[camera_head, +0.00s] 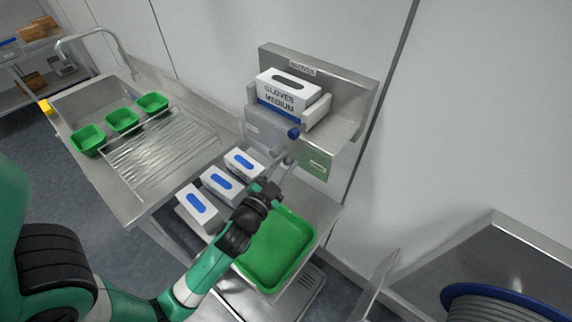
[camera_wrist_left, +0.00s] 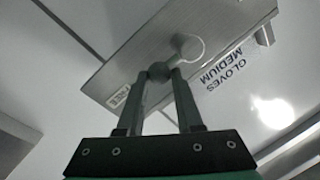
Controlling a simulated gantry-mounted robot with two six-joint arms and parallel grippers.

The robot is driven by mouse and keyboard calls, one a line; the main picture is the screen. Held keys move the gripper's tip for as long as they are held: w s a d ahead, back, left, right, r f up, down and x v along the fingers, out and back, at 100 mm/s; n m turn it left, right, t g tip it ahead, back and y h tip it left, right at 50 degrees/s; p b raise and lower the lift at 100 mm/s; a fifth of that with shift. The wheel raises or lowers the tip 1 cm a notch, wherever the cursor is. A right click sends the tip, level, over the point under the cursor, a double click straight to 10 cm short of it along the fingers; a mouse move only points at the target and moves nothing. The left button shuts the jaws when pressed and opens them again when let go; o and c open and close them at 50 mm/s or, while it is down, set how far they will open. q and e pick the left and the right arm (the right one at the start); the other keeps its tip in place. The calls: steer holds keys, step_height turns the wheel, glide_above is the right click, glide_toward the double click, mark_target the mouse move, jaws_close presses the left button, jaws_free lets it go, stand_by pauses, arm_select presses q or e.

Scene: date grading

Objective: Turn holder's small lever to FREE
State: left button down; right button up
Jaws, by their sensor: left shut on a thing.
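The holder (camera_head: 352,93) is a grey metal wall bracket at upper centre. It carries a white box marked "GLOVES MEDIUM" (camera_head: 287,92), and a blue knob (camera_head: 294,132) shows at its front. My left gripper (camera_head: 279,162) is at the holder's lower front, below the blue knob. In the left wrist view its two fingers (camera_wrist_left: 160,78) are shut on the small lever's dark round knob (camera_wrist_left: 158,71). The lever's pale stem (camera_wrist_left: 190,46) bends away from that knob. A "FREE" label (camera_wrist_left: 119,97) is on the plate beside the knob. My right gripper is not in view.
Several white boxes with blue ovals (camera_head: 221,184) stand on the bench below, beside a green tray (camera_head: 262,283). A sink and drainer (camera_head: 165,150) with green tubs (camera_head: 122,121) are at left. A blue-rimmed reel (camera_head: 490,292) is at lower right.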

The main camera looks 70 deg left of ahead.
arm_select(q)
steer(key=c, duration=1)
jaws_free()
steer(key=shift+s+a+f, duration=0.15)
steer(key=shift+a+f, duration=0.05)
steer(key=shift+f, duration=0.25)
steer(key=o, duration=0.5)
steer(key=shift+s+a, duration=0.15)
steer(key=shift+a, duration=0.05)
steer(key=shift+o, duration=0.3)
steer(key=shift+d, duration=0.1)
steer(key=shift+d+r, duration=0.1)
steer(key=shift+r, duration=0.05)
steer(key=b+v, duration=0.3)
steer(key=v, duration=0.8)
steer(key=shift+s+b, duration=0.2)
steer(key=shift+b, duration=0.2)
steer(key=shift+d+r, duration=0.1)
steer(key=shift+r, duration=0.05)
